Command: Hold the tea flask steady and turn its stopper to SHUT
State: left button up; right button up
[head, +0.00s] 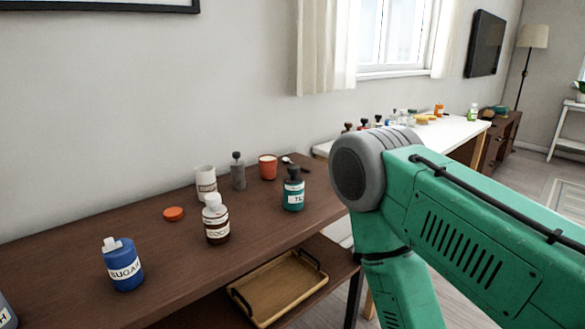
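A dark teal bottle (293,195) with a black top stands upright on the brown wooden table (160,240), near its right end. Its white label is only partly readable, starting with a letter like T, so it may be the tea flask. I cannot read any SHUT mark or tell how its stopper is turned. Nothing is touching it. My green right arm comes in from the right, its joint to the right of the bottle. Neither of my grippers is in view.
Also on the table are a blue SUGAR flask (122,265), a brown bottle with white cap (216,219), a white canister (206,184), a grey bottle (238,171), an orange cup (268,167) and an orange lid (173,214). A tray (278,289) lies on the shelf below.

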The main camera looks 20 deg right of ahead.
aim_at(294, 171)
jog(key=l+u, duration=0.2)
jog(key=l, duration=0.75)
jog(key=k+l+u, duration=0.2)
jog(key=l, duration=0.75)
jog(key=i+l, duration=0.05)
jog(key=i, duration=0.05)
